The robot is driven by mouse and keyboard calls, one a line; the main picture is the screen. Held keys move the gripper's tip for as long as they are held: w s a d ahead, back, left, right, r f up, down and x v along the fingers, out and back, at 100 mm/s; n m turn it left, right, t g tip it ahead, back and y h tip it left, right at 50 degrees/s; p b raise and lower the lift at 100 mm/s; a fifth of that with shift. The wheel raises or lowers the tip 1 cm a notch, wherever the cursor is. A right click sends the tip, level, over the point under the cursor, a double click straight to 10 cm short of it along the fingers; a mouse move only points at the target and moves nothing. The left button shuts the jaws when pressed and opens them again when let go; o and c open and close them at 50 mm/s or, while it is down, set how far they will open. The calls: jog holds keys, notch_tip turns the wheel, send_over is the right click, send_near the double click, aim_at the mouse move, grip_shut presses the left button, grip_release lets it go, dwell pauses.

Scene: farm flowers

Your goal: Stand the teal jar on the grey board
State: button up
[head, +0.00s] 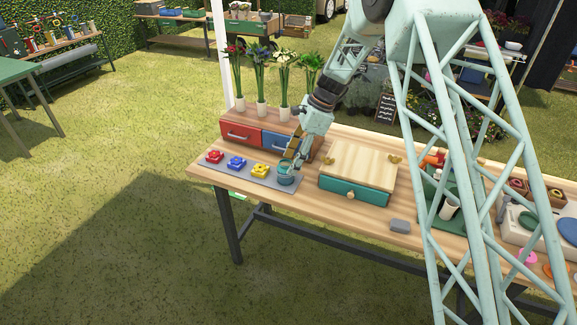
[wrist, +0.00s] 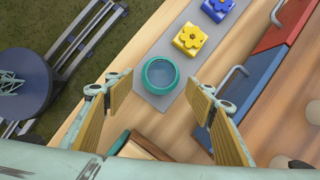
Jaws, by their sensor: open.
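The teal jar (head: 285,178) stands upright on the right end of the grey board (head: 247,180). In the wrist view the jar (wrist: 160,74) appears from above as a round teal rim, with bare grey board (wrist: 163,103) around it. My gripper (head: 291,163) is just above and beside the jar in the head view. In the wrist view my gripper (wrist: 153,92) is open, its two padded fingers wide apart, with the jar's rim between and slightly beyond the tips. Neither finger appears to touch the jar.
Red (head: 214,156), blue (head: 236,162) and yellow (head: 260,170) flower blocks sit along the board. Red and blue drawers (head: 240,134) with flower vases stand behind. A teal drawer box (head: 357,180) stands to the right. The wooden table's (head: 305,198) front edge is close.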

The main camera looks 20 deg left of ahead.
jog(key=p+v, duration=0.1)
jog(key=v, duration=0.6)
jog(key=shift+r, duration=0.2)
jog(key=shift+d, duration=0.15)
dwell(0.6)
